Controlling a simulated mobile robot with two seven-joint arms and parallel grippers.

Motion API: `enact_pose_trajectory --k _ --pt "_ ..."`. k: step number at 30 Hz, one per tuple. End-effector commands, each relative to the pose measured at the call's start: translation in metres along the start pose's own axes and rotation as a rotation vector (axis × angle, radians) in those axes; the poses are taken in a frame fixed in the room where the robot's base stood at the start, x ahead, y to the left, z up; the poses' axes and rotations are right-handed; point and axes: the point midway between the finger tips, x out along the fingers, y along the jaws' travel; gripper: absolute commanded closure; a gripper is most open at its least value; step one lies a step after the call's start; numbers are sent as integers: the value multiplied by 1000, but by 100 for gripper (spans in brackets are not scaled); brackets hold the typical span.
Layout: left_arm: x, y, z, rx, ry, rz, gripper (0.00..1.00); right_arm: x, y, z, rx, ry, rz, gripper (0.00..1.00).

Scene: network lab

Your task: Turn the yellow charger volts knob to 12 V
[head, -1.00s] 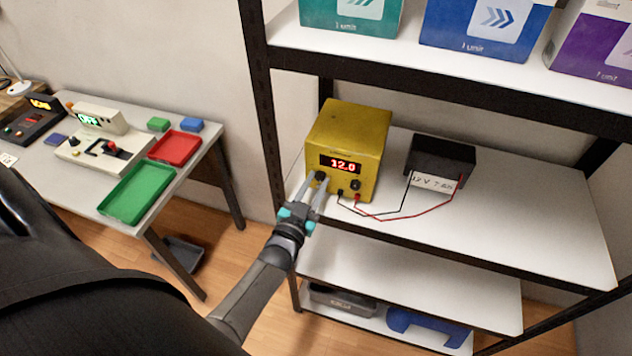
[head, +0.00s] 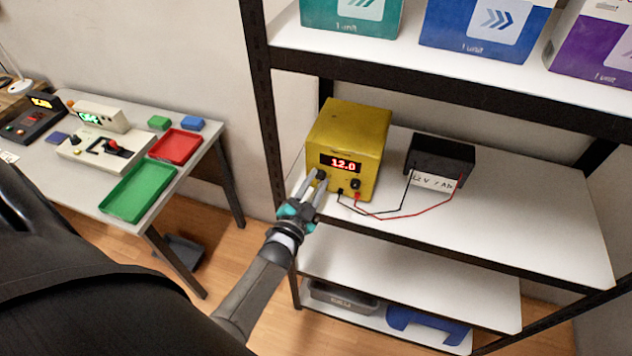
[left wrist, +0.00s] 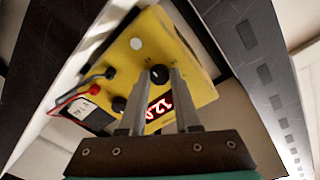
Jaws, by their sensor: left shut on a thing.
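The yellow charger (head: 352,130) stands on the middle shelf, and its red display (head: 343,164) reads 12.0. My left gripper (head: 314,180) is at the left black knob (head: 321,174) on the charger's front. In the left wrist view the fingers (left wrist: 160,78) are on either side of this black knob (left wrist: 158,73), shut on it. A second black knob (head: 356,185) sits to the right on the front, and it also shows in the left wrist view (left wrist: 119,103). The fingers partly hide the display in the left wrist view. My right gripper is not in view.
A black battery (head: 440,160) with a label stands right of the charger. Black and red leads (head: 385,215) run between them. A shelf post (head: 262,110) rises just left of the charger. A table (head: 215,135) with trays and devices is at the left.

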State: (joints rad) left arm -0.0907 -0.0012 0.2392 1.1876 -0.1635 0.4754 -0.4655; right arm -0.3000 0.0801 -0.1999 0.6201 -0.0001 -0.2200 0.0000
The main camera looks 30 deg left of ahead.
Motion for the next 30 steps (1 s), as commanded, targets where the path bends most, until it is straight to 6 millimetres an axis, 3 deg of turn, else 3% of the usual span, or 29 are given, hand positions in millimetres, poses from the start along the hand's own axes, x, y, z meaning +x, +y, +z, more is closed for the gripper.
enact_pose_trajectory --k 6,7,14,23,30 --pt "0 0 0 -1 0 0 100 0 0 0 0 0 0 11" --pt "0 0 0 -1 0 0 66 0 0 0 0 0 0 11" --pt "0 0 0 -2 0 0 40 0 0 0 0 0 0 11" --pt "-1 0 0 -2 0 0 39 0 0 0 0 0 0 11" --pt "-26 0 0 -2 -2 1 39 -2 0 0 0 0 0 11"
